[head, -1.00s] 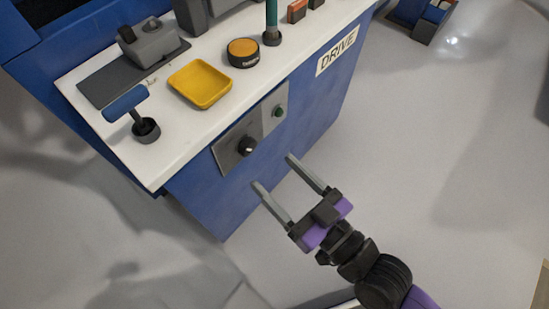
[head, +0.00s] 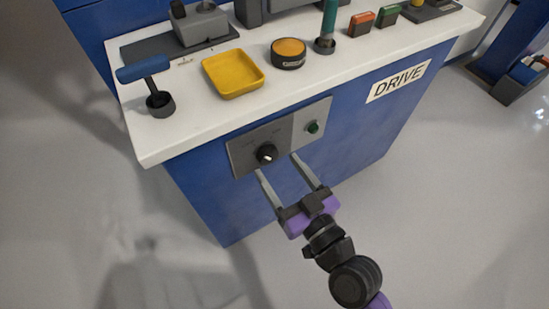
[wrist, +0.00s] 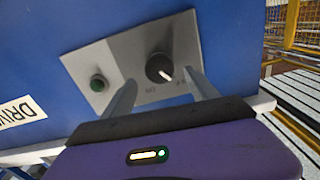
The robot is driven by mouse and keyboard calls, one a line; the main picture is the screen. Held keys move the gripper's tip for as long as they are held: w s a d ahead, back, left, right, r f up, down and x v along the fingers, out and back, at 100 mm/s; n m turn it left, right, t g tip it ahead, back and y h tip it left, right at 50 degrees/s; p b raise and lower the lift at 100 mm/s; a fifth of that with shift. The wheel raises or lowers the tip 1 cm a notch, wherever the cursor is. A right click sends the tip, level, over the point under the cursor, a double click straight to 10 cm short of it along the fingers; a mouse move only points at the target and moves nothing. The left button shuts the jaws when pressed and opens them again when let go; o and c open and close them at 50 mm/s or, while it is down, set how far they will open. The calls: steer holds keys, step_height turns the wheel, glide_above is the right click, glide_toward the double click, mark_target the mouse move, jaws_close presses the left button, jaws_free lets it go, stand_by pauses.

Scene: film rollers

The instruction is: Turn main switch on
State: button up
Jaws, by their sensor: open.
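The main switch (head: 266,153) is a round black knob with a white pointer mark, on a grey panel (head: 240,157) on the blue cabinet's front. It also shows in the wrist view (wrist: 158,67), where its white mark points toward the lower right. My gripper (head: 277,163) is open and empty, its two fingers pointing at the panel. In the wrist view the knob appears between the fingertips (wrist: 160,84), closer to the right one. I cannot tell whether a finger touches it. The small lettering around the knob is too blurred to read.
A green button (head: 313,127) sits right of the knob on the panel. Above, the white worktop (head: 190,132) holds a yellow tray (head: 233,75), a black-and-orange round tin (head: 288,53) and a blue-handled lever (head: 145,69). Grey floor (head: 440,200) is free to the right.

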mark_target(272, 158)
steer(key=shift+x, duration=1.65)
steer(key=c, duration=1.4)
steer(key=shift+o, duration=0.2)
steer(key=m, duration=0.3)
steer(key=shift+d+m, duration=0.1)
steer(key=shift+m, duration=0.3)
steer(key=m, duration=0.3)
steer(key=shift+f+m, duration=0.1)
steer(key=shift+m, duration=0.3)
steer(key=m, duration=0.6)
steer(key=shift+w+f+p, duration=0.1)
steer(key=shift+p, duration=0.3)
steer(key=shift+m, duration=0.3)
